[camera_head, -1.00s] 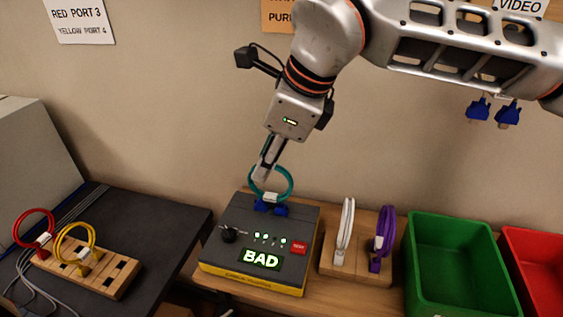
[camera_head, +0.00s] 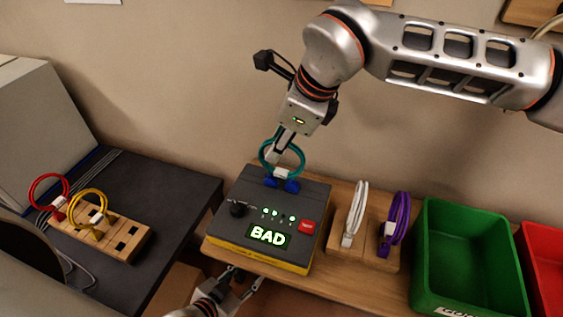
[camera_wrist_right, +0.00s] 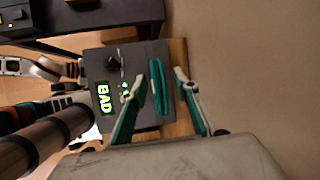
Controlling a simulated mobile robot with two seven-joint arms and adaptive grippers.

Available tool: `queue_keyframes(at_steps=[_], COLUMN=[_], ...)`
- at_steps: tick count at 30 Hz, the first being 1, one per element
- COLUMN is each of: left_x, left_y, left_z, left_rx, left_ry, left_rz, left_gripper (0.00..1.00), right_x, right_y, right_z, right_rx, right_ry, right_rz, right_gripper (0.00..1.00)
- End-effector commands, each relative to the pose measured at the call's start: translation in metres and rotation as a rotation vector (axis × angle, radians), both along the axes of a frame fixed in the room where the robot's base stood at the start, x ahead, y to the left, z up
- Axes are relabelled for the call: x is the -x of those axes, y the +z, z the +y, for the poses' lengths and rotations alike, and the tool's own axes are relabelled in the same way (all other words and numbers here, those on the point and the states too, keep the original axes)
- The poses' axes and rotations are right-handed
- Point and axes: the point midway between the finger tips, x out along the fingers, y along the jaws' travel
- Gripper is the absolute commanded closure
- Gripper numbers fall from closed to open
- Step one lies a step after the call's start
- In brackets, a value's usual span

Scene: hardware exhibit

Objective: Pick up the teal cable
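The teal cable (camera_head: 297,152) is a coiled loop with a white tag and blue plugs at its base, standing at the back of the dark tester box (camera_head: 243,195) whose display reads BAD. My right gripper (camera_head: 273,157) points down at the top of the loop. In the right wrist view, the fingers of my right gripper (camera_wrist_right: 158,80) are apart, one on each side of the teal cable (camera_wrist_right: 161,88), with gaps visible. My left gripper (camera_head: 246,277) is low in front of the box, its fingers apart and empty.
White (camera_head: 355,213) and purple (camera_head: 398,220) cables stand in a wooden holder right of the box. A green bin (camera_head: 466,265) and a red bin (camera_head: 543,262) are farther right. Red (camera_head: 48,178) and yellow (camera_head: 90,193) cables stand in a wooden block on the dark table at left.

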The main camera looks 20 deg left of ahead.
Motion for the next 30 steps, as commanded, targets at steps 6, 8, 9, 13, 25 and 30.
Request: queue_keyframes(at_steps=[6,8,9,13,25,30], left_x=[-0.002,-0.002,-0.002,-0.002,-0.002,-0.002], left_y=[0.002,0.002,0.002,0.002,0.0,-0.005], left_z=[0.0,0.0,0.0,0.0,0.0,0.0], left_rx=[0.001,0.001,0.001,0.001,0.001,0.001], left_ry=[0.0,0.0,0.0,0.0,0.0,0.0], left_rz=[-0.004,-0.004,-0.005,-0.005,-0.005,-0.004], left_gripper=[0.62,0.62,0.62,0.62,0.62,0.62], right_x=[-0.001,-0.001,-0.001,-0.001,-0.001,-0.002], right_y=[-0.002,-0.002,-0.002,-0.002,0.007,0.035], right_z=[0.001,0.001,0.001,0.001,0.001,0.001], right_rx=[0.0,0.0,0.0,0.0,-0.002,-0.001], right_ry=[0.0,0.0,0.0,0.0,0.0,-0.002], right_rz=[-0.001,-0.001,-0.001,-0.001,-0.004,-0.007], right_gripper=[0.7,0.72,0.83,1.0,1.0,1.0])
